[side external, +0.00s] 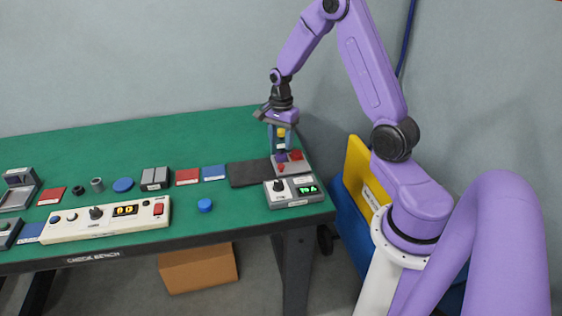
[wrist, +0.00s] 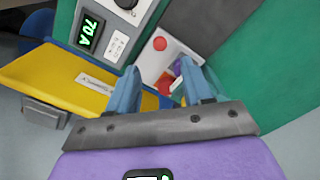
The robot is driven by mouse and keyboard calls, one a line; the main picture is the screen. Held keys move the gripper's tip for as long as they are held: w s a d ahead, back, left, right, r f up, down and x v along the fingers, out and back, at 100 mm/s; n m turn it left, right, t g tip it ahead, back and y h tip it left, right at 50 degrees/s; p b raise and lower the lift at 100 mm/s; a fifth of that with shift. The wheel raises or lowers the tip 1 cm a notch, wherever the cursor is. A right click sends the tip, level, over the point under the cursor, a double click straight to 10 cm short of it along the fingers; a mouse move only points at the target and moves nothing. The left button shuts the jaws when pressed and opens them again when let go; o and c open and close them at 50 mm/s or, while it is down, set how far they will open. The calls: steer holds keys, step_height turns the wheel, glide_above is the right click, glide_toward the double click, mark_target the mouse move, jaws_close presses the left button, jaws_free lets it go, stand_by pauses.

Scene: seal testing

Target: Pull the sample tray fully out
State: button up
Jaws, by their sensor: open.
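My gripper (side external: 281,135) points down over a small tester with a pale base (side external: 290,168) at the right end of the green bench. In the wrist view, my gripper (wrist: 158,78) is open, with its two blue fingers on either side of part of the tester. Red knobs (wrist: 160,43) and a small purple part (wrist: 178,68) show on or near the pale base. I cannot tell whether the fingers touch anything. No sample tray can be clearly told apart; my fingers hide part of the tester.
A box with a dial and green display (side external: 292,190) stands in front of the tester. A dark mat (side external: 249,173) lies to its left. A white control panel (side external: 106,218) and a blue cap (side external: 205,205) are farther left. A yellow panel (side external: 364,172) stands beyond the bench's right edge.

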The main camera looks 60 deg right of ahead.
mark_target(281, 165)
step_height(281, 165, down, 8)
steer(key=shift+f, duration=0.25)
